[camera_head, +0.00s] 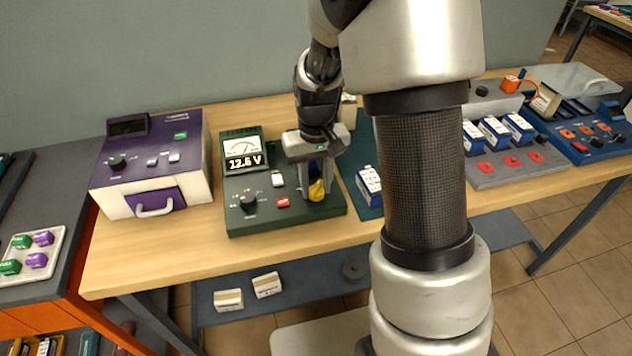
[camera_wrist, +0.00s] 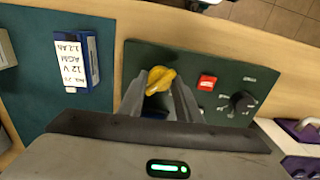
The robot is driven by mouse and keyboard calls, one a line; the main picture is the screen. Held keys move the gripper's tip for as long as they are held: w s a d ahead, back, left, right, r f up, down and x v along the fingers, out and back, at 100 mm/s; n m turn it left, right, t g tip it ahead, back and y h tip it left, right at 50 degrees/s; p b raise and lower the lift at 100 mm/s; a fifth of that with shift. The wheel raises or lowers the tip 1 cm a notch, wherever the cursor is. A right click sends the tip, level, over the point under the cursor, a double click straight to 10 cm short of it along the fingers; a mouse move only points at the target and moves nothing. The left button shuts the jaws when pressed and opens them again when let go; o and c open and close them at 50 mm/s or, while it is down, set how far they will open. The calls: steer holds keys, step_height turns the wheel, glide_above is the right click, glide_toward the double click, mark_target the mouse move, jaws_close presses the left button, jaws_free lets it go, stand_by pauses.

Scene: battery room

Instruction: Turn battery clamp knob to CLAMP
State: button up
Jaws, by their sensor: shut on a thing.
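The battery clamp knob is a yellow knob (camera_head: 317,191) on the front right of a dark green tester (camera_head: 292,222) with a meter reading 12.6 V. My gripper (camera_head: 318,188) points down over the tester with its fingers around the knob. In the wrist view the yellow knob (camera_wrist: 160,80) shows between the two grey fingers of my gripper (camera_wrist: 161,90), which is shut on it. The fingers and wrist hide part of the knob and any marks around it, so I cannot read its setting.
A red button (camera_head: 283,202), a white switch (camera_head: 278,180) and a black dial (camera_head: 248,201) sit left of the knob. A white and blue battery (camera_head: 369,187) stands on a teal mat to the right. A purple and white machine (camera_head: 152,160) stands at left.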

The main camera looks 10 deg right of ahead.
mark_target(316, 186)
steer(key=shift+m, duration=0.3)
stand_by(0.4)
steer(key=o, duration=1.1)
step_height(316, 186, up, 18)
steer(key=shift+f+p, duration=0.25)
steer(key=shift+p, duration=0.85)
steer(key=shift+r, duration=0.1)
steer(key=s+r+t+p, duration=0.2)
steer(key=s+r, duration=0.2)
steer(key=s, duration=0.2)
steer(key=s+r+t+p, duration=0.1)
steer(key=s+r+p, duration=0.2)
steer(key=s+r, duration=0.2)
steer(key=s+r+t+p, duration=0.2)
steer(key=s+r+p, duration=0.1)
steer(key=s+r, duration=0.2)
steer(key=shift+s+t, duration=0.3)
steer(key=shift+s, duration=1)
